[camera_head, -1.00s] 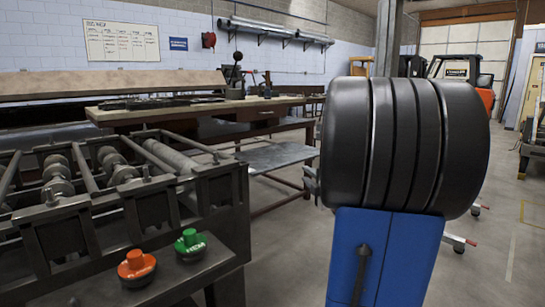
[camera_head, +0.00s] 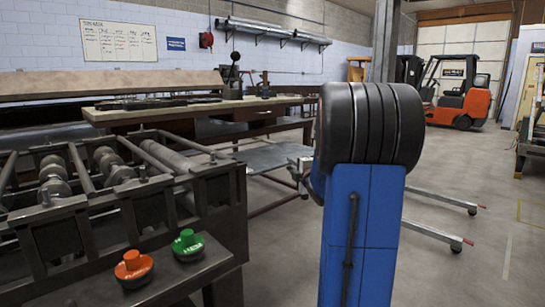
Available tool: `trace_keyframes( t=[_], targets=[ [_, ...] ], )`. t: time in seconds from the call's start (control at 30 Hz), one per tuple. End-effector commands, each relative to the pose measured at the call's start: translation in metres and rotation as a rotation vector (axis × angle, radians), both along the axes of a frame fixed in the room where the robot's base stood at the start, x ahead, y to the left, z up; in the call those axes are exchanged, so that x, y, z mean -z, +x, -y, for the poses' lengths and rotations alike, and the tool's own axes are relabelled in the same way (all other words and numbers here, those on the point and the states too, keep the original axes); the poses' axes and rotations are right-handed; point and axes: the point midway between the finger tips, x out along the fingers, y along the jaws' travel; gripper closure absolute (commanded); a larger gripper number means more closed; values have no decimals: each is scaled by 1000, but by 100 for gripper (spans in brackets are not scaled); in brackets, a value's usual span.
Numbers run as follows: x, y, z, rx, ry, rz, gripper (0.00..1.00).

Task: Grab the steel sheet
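A flat grey sheet (camera_head: 262,157), which looks like the steel sheet, lies level and low beyond the roll machine, in front of the long bench. Its right end is partly hidden behind my arm. My blue and black arm stands large right of the middle. A small part of my gripper (camera_head: 298,168) shows past the arm's left side, close to the right end of the sheet. The fingers are mostly hidden, so I cannot tell if they are open or shut, or if they touch the sheet.
A roll machine (camera_head: 120,205) with orange (camera_head: 133,265) and green (camera_head: 188,241) buttons fills the left foreground. A long workbench (camera_head: 190,112) stands behind. Low grey legs with red tips (camera_head: 440,235) extend right of my arm. An orange forklift (camera_head: 462,95) is farther back; open floor lies right.

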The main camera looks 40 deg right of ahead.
Motion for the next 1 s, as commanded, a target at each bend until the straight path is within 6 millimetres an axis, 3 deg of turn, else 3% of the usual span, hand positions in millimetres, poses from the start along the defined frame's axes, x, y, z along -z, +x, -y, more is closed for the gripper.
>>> trace_keyframes(
  t=[0.3, 0.57, 0.7, 1.0],
  targets=[
    [2, 39, 13, -1, 0, -1, 76],
    [2, 43, 14, -1, 0, -1, 76],
    [2, 43, 14, -1, 0, -1, 100],
    [2, 43, 14, -1, 1, -2, 100]
  ],
)
